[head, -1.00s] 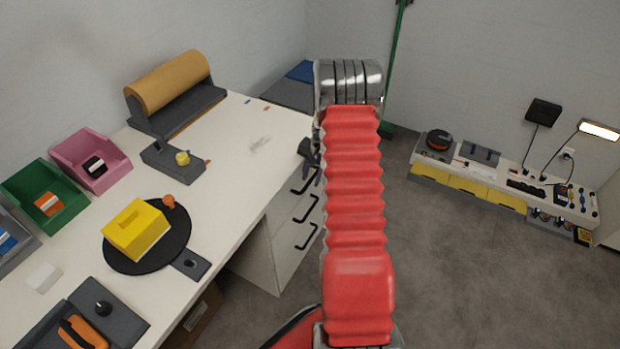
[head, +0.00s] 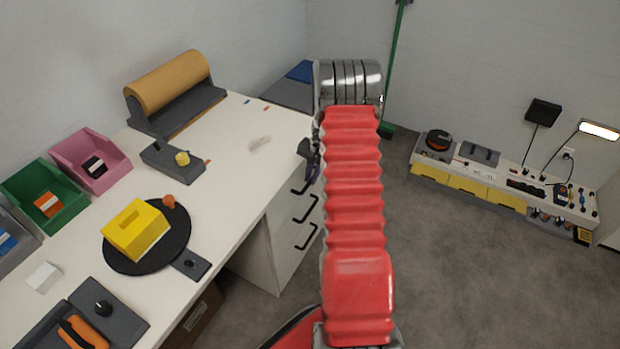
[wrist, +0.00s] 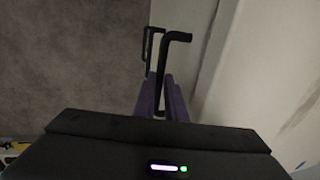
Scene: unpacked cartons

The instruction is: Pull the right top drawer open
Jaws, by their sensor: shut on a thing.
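The white drawer unit (head: 268,250) stands under the right end of the workbench, with black bar handles down its front. The top handle (head: 299,190) is partly hidden by my gripper and arm in the head view. My gripper (head: 313,180) is at this handle, beside the bench's right edge. In the wrist view, the purple fingers of my gripper (wrist: 162,100) are on either side of the near black handle (wrist: 175,37), shut on it. Another handle (wrist: 148,45) shows behind it. I see no clear gap at the top drawer; its front is mostly hidden.
The white workbench (head: 232,150) carries a paper roll (head: 170,80), a yellow block (head: 135,230) on a black disc, and green and pink bins. A low shelf (head: 470,175) stands against the right wall. The grey floor right of the drawers is clear.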

